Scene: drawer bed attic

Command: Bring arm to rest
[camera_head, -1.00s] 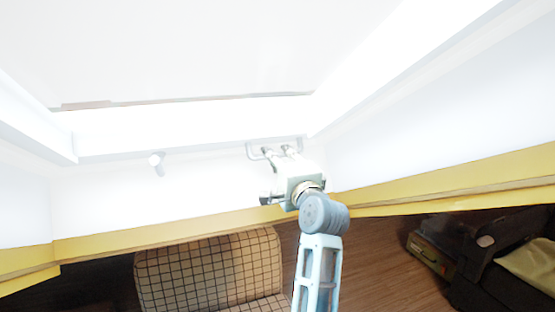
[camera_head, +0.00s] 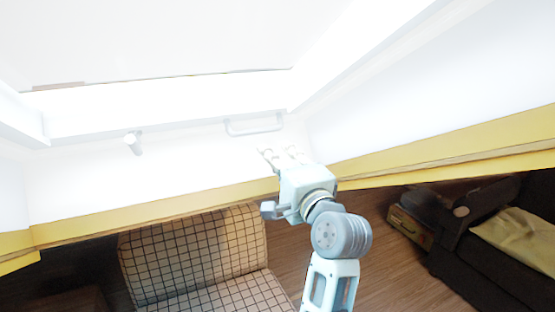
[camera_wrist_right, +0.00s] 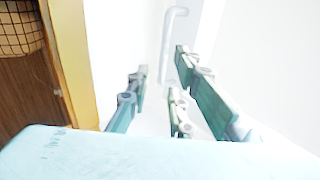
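My right gripper (camera_head: 281,154) is raised in front of the white wall below the bright skylight opening. Its fingers point up toward a pale bar handle (camera_head: 254,128) on the window frame, with a gap between them. In the right wrist view my right gripper (camera_wrist_right: 163,92) has its fingers spread apart with nothing between them. The handle (camera_wrist_right: 168,45) shows beyond the fingertips there. My left gripper is in neither view.
A yellow ledge (camera_head: 150,207) runs along the wall. Below are a checked chair (camera_head: 190,255), a wooden floor (camera_head: 400,270), a dark sofa (camera_head: 465,245) and a small case (camera_head: 410,228). A knob (camera_head: 133,140) sits left of the handle.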

